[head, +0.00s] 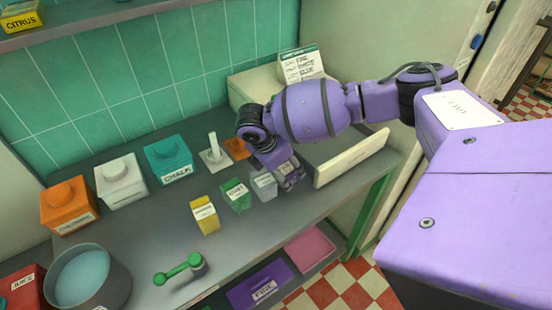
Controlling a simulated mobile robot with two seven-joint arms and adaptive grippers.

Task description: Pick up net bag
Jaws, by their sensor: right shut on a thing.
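My right gripper (288,174) reaches down over the grey counter, at the right end of a row of small labelled packets. It is shut on a small greyish thing low between its fingers, mostly hidden by the gripper. I cannot tell for sure that this is the net bag, and I see no other clear net bag. A pale grey packet (264,187) stands just left of the fingers; whether they touch is unclear. A green packet (236,195) and a yellow packet (205,215) stand further left. My left gripper is not in view.
Orange (69,206), white (121,181) and teal (169,160) canisters line the back left. A pot (90,278) and a green-handled tool (180,269) are in front. A cream raised panel (352,158) stands right of the gripper. The counter's middle left is clear.

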